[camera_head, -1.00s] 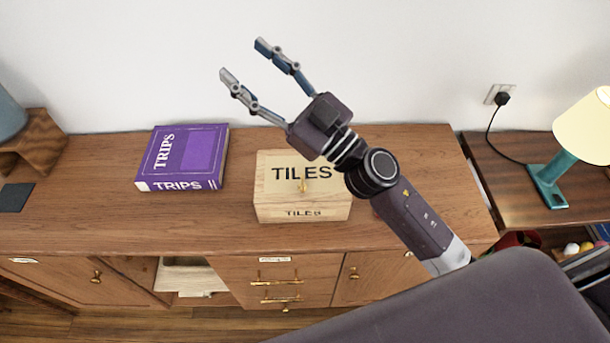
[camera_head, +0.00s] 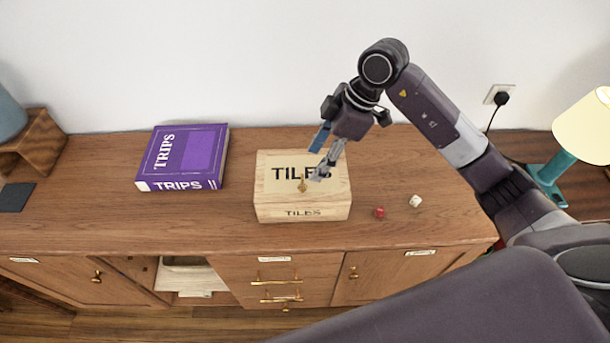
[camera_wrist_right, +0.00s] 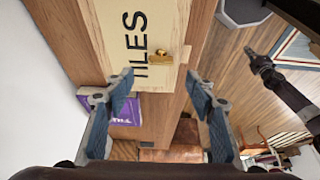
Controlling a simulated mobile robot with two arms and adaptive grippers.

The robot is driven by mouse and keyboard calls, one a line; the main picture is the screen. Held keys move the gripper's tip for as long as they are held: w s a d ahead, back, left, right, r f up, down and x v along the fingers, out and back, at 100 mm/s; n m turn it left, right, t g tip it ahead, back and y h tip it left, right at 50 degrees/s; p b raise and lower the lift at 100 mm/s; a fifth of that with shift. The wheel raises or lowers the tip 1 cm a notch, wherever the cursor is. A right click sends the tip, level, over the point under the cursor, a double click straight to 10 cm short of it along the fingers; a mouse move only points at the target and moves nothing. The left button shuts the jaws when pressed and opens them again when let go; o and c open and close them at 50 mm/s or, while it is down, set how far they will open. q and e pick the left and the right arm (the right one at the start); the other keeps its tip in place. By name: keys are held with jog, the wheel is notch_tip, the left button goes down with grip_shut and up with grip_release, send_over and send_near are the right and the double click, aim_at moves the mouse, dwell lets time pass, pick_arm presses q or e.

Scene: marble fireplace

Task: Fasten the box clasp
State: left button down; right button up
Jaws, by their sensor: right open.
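The pale wooden box (camera_head: 303,213) marked TILES sits on the wooden cabinet top with its lid shut flat. A small brass clasp (camera_head: 302,186) shows near the lid's front edge; it also shows in the right wrist view (camera_wrist_right: 161,58). Whether it is hooked is too small to tell. My right gripper (camera_head: 319,158) points down over the lid, its fingers spread and empty, hiding part of the lettering. In the right wrist view my right gripper (camera_wrist_right: 160,83) has the clasp just beyond and between its fingertips, apart from both. My left gripper does not show in the head view.
A purple TRIPS book (camera_head: 183,157) lies left of the box. A small red piece (camera_head: 379,212) and a white die-like piece (camera_head: 416,201) lie to its right. A lamp (camera_head: 570,140) stands at far right. The cabinet top (camera_head: 240,210) is clear between book and box.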

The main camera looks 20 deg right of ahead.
aim_at(303, 180)
jog(key=p+x, duration=0.2)
jog(key=x, duration=0.5)
jog(key=shift+a+f, duration=0.1)
jog(key=shift+f, duration=0.15)
jog(key=c, duration=1.2)
